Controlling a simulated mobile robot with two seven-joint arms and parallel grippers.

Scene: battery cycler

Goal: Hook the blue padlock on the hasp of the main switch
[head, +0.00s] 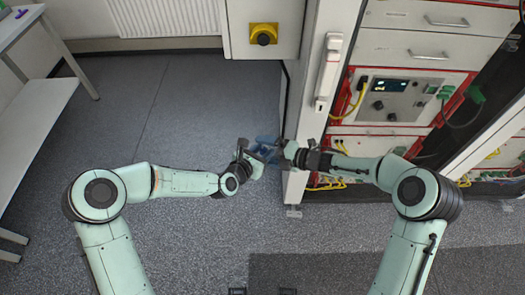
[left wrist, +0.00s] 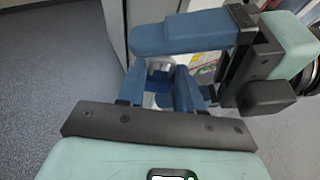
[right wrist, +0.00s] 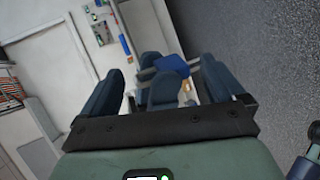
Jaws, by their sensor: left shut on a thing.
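The main switch (head: 263,34) is a yellow plate with a dark knob on the pale cabinet at the top of the head view. Its hasp is too small to make out. My left gripper (head: 262,153) is shut on the blue padlock (left wrist: 158,75), well below the switch in the head view. The padlock also shows in the right wrist view (right wrist: 173,62), partly hidden by my left fingers. My right gripper (head: 279,150) is open, with its fingers spread on either side of my left fingers and the padlock. I cannot tell whether it touches them.
A tall rack (head: 407,98) with red-framed units, yellow cables and green plugs stands at the right. A white door edge with a handle (head: 328,72) is close beside my right gripper. A white table (head: 30,125) is at the far left. The grey floor (head: 150,110) between is clear.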

